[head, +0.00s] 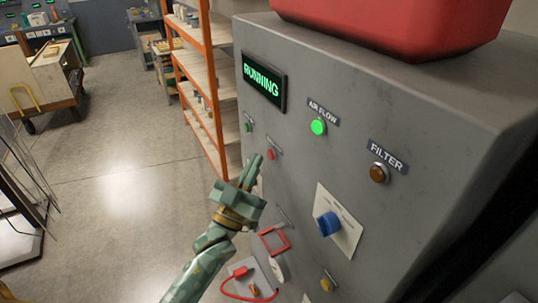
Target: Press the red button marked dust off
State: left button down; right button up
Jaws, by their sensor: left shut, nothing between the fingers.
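The grey cabinet (345,95) has a small red button (270,155) on its front face, under a dark label too small to read. A small green button (248,127) sits to its upper left. My left gripper (256,159) is shut and empty, with its fingertips just left of the red button in the picture. A small gap shows between them here; I cannot tell the depth between the tips and the panel. The display (263,80) reads RUNNING in green. My right gripper is not in view.
On the panel are a lit green AIR FLOW lamp (318,127), an amber FILTER lamp (379,173), a blue knob (328,224) and a yellow button (327,285). A red container (395,25) stands on top. An orange-framed shelf (205,75) stands behind.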

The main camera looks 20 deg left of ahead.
pick_arm(q)
jog(key=shift+w+d, duration=0.1)
jog(key=shift+w, duration=0.05)
dwell(0.7)
jog(key=shift+w+d, duration=0.15)
jog(key=shift+w, duration=0.05)
jog(key=shift+w+d, duration=0.25)
dwell(0.7)
jog(key=shift+s+a, duration=0.1)
dwell(0.3)
jog(key=shift+s+a+p, duration=0.35)
jog(key=shift+s+a, duration=0.05)
jog(key=shift+s, duration=0.1)
jog(key=s+a+p, duration=0.1)
jog(key=s, duration=0.1)
jog(key=s+a, duration=0.2)
jog(key=shift+p, duration=0.35)
